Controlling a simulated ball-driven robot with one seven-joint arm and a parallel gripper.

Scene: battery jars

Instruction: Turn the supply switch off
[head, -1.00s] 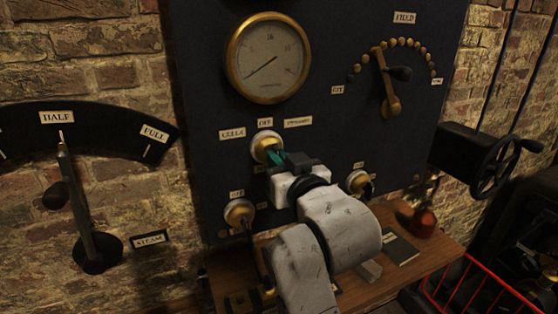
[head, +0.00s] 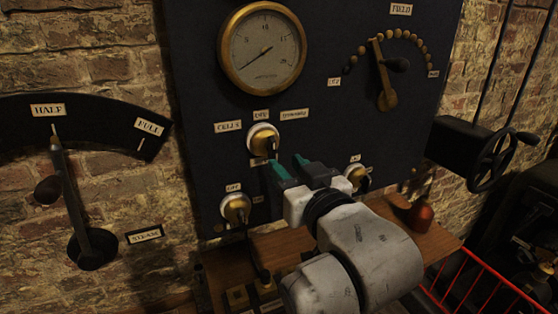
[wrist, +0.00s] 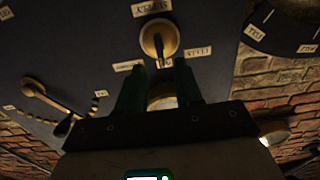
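The supply switch (head: 263,139) is a round brass and white knob on the dark panel, below the cells, off and dynamo labels. In the wrist view, which is upside down, the supply switch (wrist: 158,40) shows beside its supply label (wrist: 155,8). Its handle appears to point towards the off label (wrist: 164,62). My gripper (head: 289,160) is open and empty, with its two green fingers apart. It is just below and right of the switch in the head view, with a gap between. In the wrist view my gripper (wrist: 158,67) has nothing between its fingertips.
Two smaller brass switches (head: 236,208) (head: 356,176) flank my gripper lower down. A gauge (head: 262,48) and a field lever (head: 384,75) are higher on the panel. The steam lever (head: 70,200) stands left, a black handwheel (head: 492,163) right. A wooden shelf (head: 285,243) lies below.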

